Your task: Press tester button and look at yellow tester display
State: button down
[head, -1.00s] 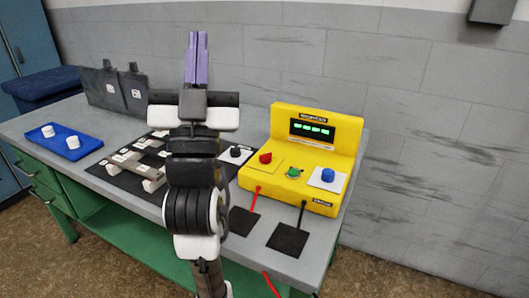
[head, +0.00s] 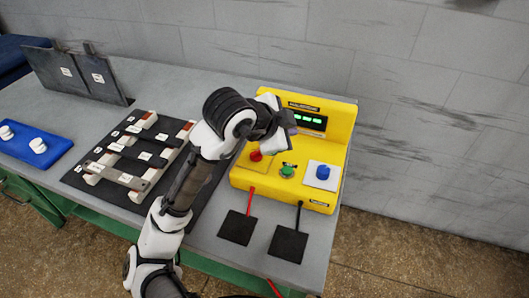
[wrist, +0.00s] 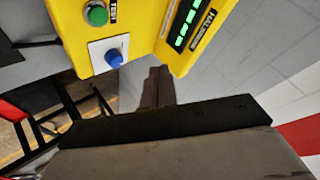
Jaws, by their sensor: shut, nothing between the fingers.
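The yellow tester (head: 335,150) stands at the right end of the bench. Its green button (head: 287,171) sits between a red knob (head: 256,155) and a blue knob (head: 323,172). In the wrist view the green button (wrist: 96,14) has a label reading TEST beside it. The tester display (head: 312,121) shows lit green characters; my gripper hides its left part in the head view. It also shows at a steep angle in the wrist view (wrist: 189,22). My gripper (wrist: 158,75) is shut and empty, close to the tester and apart from the green button.
Red and black leads run from the tester to two dark pads (head: 288,244) at the bench's front. A black mat with several bars (head: 125,152) lies left of my arm. A blue tray (head: 35,150) with white pieces is further left. A grey wall stands behind.

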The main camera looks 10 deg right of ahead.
aim_at(284, 172)
jog(key=shift+s+a+f+g, duration=0.2)
jog(key=shift+f+g, duration=0.2)
jog(key=shift+f, duration=0.2)
jog(key=shift+f, duration=0.1)
notch_tip(284, 172, down, 9)
jog(key=b, duration=0.7)
jog(key=shift+r, duration=0.2)
dwell(1.4)
jog(key=shift+f+b, duration=0.45)
jog(key=shift+b, duration=0.1)
jog(key=shift+f+b, duration=0.3)
jog(key=shift+b, duration=0.05)
dwell(0.4)
jog(key=shift+r, duration=0.1)
jog(key=shift+r+p, duration=0.6)
jog(key=shift+r, duration=0.1)
